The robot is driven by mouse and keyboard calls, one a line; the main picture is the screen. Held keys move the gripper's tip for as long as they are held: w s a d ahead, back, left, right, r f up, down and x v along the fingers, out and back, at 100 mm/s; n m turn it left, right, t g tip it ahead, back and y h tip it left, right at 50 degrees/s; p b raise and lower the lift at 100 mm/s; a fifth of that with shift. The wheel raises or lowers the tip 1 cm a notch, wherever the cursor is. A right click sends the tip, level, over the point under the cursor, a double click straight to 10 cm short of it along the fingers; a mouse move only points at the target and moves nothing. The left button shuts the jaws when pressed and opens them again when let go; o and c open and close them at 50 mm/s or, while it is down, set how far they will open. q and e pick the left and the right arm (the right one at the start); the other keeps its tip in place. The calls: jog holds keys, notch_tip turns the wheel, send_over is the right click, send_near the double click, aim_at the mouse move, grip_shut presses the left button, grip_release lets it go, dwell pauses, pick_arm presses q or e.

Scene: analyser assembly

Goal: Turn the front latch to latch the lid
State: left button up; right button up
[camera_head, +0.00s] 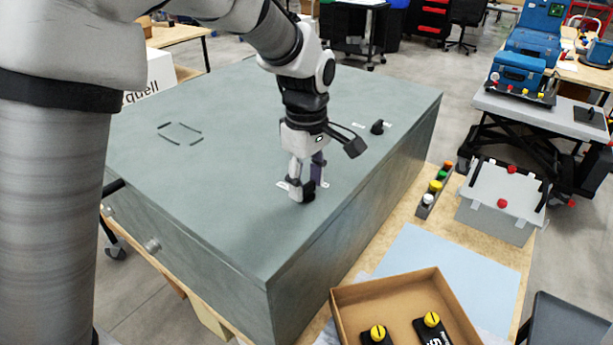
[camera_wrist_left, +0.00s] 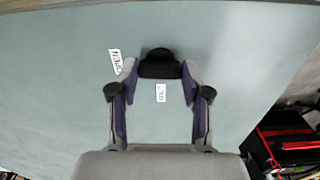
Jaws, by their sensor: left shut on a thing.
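The large grey-green case with its lid (camera_head: 235,195) fills the middle of the head view. My left gripper (camera_head: 305,193) points down onto the lid near its right edge. It is shut on the front latch, a black knob that shows between the fingertips in the left wrist view (camera_wrist_left: 160,65) and is largely hidden by them in the head view. White labels lie beside the knob: one to its left (camera_wrist_left: 115,62), one between my fingers (camera_wrist_left: 161,93). A second black latch (camera_head: 377,127) stands free farther back. My right gripper is not in view.
A strip of coloured buttons (camera_head: 434,190) and a grey box with red knobs (camera_head: 503,198) stand right of the case. An open cardboard box (camera_head: 345,307) with yellow-knobbed parts sits at front right. The lid around my gripper is mostly clear.

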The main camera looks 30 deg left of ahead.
pick_arm(q)
jog(key=m+p, duration=0.4)
jog(key=shift+s+r+m+p, duration=0.1)
jog(key=shift+s+m+p, duration=0.05)
jog(key=shift+m+p, duration=0.15)
jog(key=m+p, duration=0.2)
jog(key=m, duration=0.1)
jog(key=shift+m+p, duration=0.3)
jog(key=shift+p, duration=0.1)
jog(key=m+p, duration=0.3)
jog(key=m, duration=0.1)
jog(key=shift+m, duration=0.3)
jog(key=shift+f+m+p, duration=0.2)
jog(key=shift+m+p, duration=0.8)
jog(key=shift+m, duration=1.2)
jog(key=o, duration=1.2)
jog(key=shift+c, duration=0.2)
jog(key=shift+w, duration=0.2)
